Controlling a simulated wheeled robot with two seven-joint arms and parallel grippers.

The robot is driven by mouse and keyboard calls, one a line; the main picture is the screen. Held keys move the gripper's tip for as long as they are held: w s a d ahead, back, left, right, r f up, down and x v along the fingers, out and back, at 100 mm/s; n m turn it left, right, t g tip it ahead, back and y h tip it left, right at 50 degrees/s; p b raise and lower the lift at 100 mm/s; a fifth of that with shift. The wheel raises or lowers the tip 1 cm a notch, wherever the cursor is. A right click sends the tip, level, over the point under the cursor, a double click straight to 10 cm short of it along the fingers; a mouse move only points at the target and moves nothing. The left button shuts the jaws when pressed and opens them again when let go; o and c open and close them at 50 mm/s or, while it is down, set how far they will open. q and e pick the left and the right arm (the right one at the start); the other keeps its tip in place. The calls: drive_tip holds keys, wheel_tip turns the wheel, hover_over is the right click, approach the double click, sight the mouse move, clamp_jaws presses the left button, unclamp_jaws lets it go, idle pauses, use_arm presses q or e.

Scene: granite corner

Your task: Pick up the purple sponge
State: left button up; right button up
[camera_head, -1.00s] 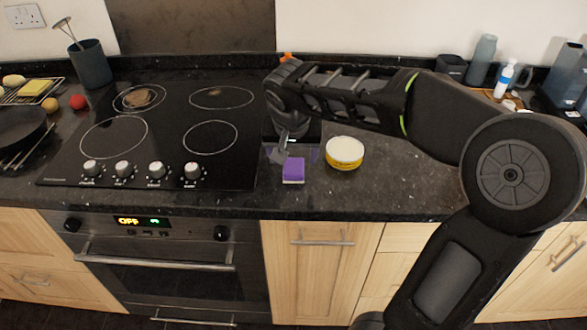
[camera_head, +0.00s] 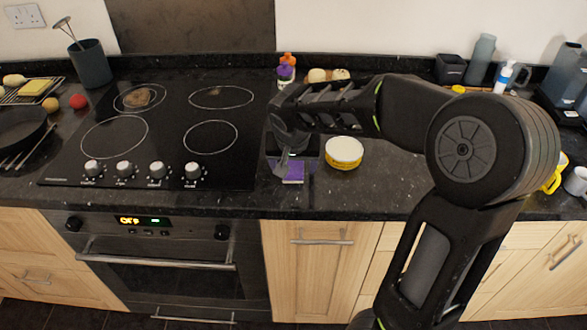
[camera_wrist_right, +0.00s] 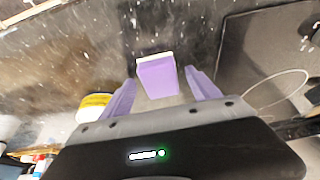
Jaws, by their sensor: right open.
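The purple sponge (camera_head: 295,172) with a pale layer lies on the dark counter, right of the hob, partly covered by my right gripper (camera_head: 283,172) in the head view. In the right wrist view the sponge (camera_wrist_right: 158,78) lies ahead, between the lines of the two open fingers (camera_wrist_right: 160,76). The fingers are apart and nothing is held. Whether they touch the sponge cannot be told. My left gripper is not in view.
A round white-topped yellow tub (camera_head: 344,152) stands just right of the sponge. The black hob (camera_head: 165,130) with its knobs is to the left. A bottle with a purple part (camera_head: 286,73) stands behind my right arm. The counter's front edge is close to the sponge.

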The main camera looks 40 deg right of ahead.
sight(293, 168)
drive_tip(key=shift+c, duration=0.5)
drive_tip(key=c, duration=1.4)
drive_tip(key=shift+c, duration=0.2)
drive_tip(key=shift+r, duration=0.1)
wheel_tip(293, 168, up, 10)
idle(0.4)
